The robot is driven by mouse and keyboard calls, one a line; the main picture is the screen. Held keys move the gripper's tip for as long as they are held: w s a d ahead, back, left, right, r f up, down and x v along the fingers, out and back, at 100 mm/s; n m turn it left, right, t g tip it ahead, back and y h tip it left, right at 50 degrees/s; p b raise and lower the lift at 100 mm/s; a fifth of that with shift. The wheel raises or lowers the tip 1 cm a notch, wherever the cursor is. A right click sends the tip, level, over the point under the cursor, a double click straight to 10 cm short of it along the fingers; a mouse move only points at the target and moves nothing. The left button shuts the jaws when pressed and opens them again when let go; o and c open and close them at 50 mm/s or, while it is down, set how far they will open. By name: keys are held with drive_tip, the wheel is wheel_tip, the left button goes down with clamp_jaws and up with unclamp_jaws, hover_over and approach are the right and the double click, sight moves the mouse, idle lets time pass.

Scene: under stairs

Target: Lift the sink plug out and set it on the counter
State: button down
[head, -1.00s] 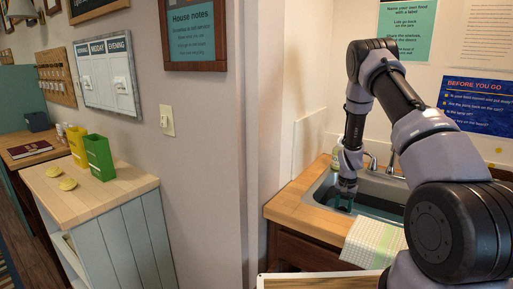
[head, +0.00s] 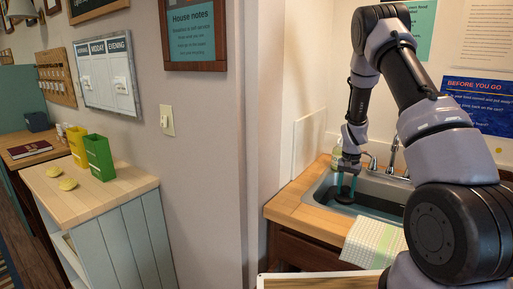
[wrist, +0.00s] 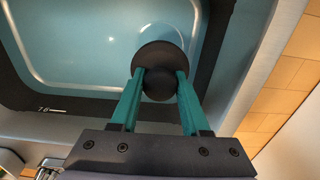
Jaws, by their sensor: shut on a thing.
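The sink plug (wrist: 158,55) is a dark round disc with a rounded knob. In the wrist view it sits between the two teal fingers of my gripper (wrist: 158,84), which is shut on its knob. In the head view my gripper (head: 346,184) points down over the left end of the sink, and the plug (head: 344,198) shows small and dark under the fingertips. The sink (head: 322,193) has a grey rim and a blue-looking basin (wrist: 95,40). The wooden counter (head: 297,212) runs along the left of the sink.
A faucet (head: 393,158) stands behind the sink, and a bottle (head: 337,154) stands at its back left corner. A checked cloth (head: 372,243) hangs over the front edge. The counter left of the sink is bare. A cabinet (head: 120,235) stands farther left.

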sight(346, 186)
drive_tip(key=shift+r, duration=2.55)
